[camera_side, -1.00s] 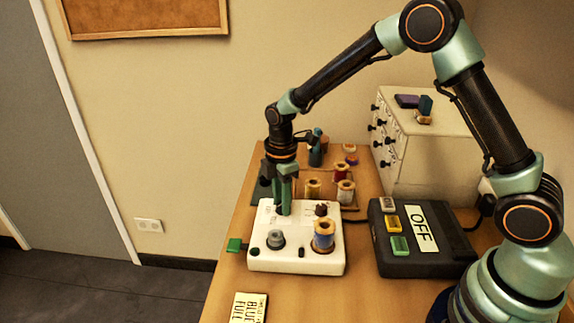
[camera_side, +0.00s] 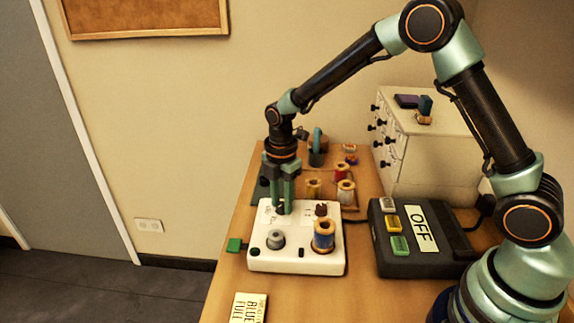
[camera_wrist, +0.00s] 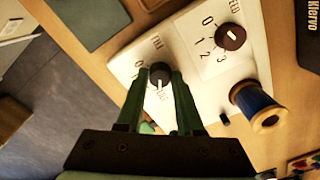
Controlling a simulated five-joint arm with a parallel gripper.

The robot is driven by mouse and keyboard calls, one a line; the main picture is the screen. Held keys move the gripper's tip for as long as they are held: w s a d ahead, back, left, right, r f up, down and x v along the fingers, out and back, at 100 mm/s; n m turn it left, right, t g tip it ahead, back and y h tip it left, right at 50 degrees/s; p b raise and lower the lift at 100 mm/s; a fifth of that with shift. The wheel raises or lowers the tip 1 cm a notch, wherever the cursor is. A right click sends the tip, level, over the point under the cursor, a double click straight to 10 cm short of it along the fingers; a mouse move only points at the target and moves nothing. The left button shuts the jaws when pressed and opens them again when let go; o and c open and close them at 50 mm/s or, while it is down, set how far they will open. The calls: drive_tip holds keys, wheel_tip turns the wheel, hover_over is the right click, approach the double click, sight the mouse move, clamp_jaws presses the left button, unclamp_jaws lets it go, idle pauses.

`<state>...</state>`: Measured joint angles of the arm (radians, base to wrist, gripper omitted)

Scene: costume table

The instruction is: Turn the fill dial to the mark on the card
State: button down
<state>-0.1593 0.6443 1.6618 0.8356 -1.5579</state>
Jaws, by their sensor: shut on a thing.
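The white winder box (camera_side: 297,262) stands on the table and carries the fill dial. In the wrist view, the fill dial (camera_wrist: 160,71) is a small dark knob beside the printed word FILL, with more lettering partly hidden by my fingers. My gripper (camera_wrist: 159,75) is shut on this dial, one finger on each side; the side view shows the gripper (camera_side: 281,209) at the back left of the box. The dial's pointer is too small to read surely. The card (camera_side: 249,308) lies at the table's front edge; its lower lines read BLUE and FULL.
A brown feed dial (camera_wrist: 230,37) with numbers sits beside the fill dial. A blue thread spool (camera_side: 323,236) and a grey bobbin (camera_side: 275,239) stand on the box's front. A black OFF box (camera_side: 422,262) is to the right. Spools (camera_side: 345,192) stand behind.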

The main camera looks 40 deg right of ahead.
sight(282, 204)
drive_tip(key=c, duration=0.6)
unclamp_jaws()
drive_tip(key=shift+o, duration=0.2)
wheel_tip(282, 204, up, 12)
drive_tip(key=shift+r, duration=0.15)
drive_tip(key=s+d+r+m+t, duration=0.2)
drive_tip(key=s+d+r+m, duration=0.1)
drive_tip(key=s+m, duration=0.5)
drive_tip(key=s+d+r+m+t, duration=0.3)
drive_tip(key=s+m, duration=0.5)
drive_tip(key=m, duration=0.3)
drive_tip(key=shift+s+d+r+m+t, duration=0.15)
drive_tip(key=shift+d+r+m+t, duration=0.15)
drive_tip(key=shift+d+r, duration=0.25)
